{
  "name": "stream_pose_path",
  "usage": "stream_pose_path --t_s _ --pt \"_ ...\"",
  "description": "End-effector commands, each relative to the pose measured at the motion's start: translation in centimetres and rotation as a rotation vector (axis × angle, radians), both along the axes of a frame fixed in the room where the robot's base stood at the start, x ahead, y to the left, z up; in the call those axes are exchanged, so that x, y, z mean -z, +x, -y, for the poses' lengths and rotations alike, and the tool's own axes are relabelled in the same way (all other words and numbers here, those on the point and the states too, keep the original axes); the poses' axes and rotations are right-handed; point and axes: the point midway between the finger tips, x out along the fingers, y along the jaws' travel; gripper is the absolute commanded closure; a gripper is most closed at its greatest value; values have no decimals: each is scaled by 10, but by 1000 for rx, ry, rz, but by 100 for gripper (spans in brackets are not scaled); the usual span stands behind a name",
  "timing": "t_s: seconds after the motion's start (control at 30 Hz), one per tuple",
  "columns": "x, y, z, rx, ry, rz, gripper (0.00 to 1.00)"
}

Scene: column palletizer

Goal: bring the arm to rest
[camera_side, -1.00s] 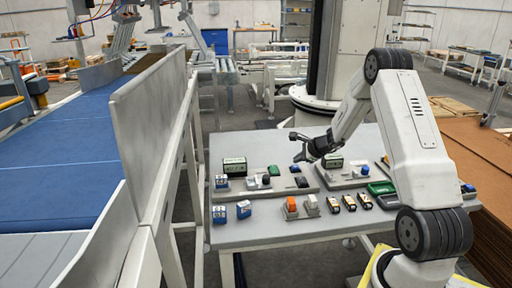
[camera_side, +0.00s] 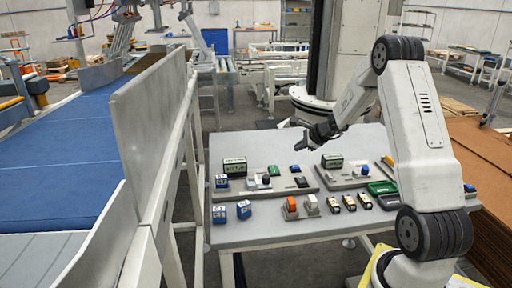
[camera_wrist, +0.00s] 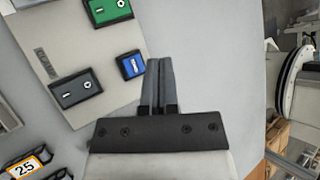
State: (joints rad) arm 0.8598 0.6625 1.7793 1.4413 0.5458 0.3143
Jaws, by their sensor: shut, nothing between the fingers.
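My gripper (camera_side: 297,136) hangs in the air above the back part of the grey table (camera_side: 275,235), clear of every object in the side view. Its fingers point left and look empty. In the wrist view my gripper (camera_wrist: 160,65) shows its two dark fingers pressed together, with nothing between them. Below it lies a pale plate with a green switch (camera_wrist: 108,10), a blue switch (camera_wrist: 131,66) and a dark grey switch (camera_wrist: 76,90).
The table carries blue boxes (camera_side: 219,214), an orange block (camera_side: 291,204), a green tray (camera_side: 382,187) and dark meters (camera_side: 235,166). A blue conveyor (camera_side: 60,170) with a metal side wall (camera_side: 150,120) stands left. Brown cardboard stacks (camera_side: 480,165) stand right.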

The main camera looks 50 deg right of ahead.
Motion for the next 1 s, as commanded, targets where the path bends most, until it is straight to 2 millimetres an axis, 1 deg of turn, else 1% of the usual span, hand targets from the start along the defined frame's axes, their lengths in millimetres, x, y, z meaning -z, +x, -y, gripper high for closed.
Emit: stream_pose_path --t_s 0.5,0.57,0.67,0.77,0.87,0.97,1.0 --pt "0 0 0 -1 -1 0 100" --pt "0 0 -2 -6 -3 -2 100" --pt "-1 2 -10 -35 -15 -14 100" --pt "-1 4 -28 -102 -42 -40 100" --pt "-2 6 -56 -210 -90 -82 100" --pt "-3 5 -93 -360 -156 -133 100" --pt "-4 4 -109 -426 -188 -154 100"
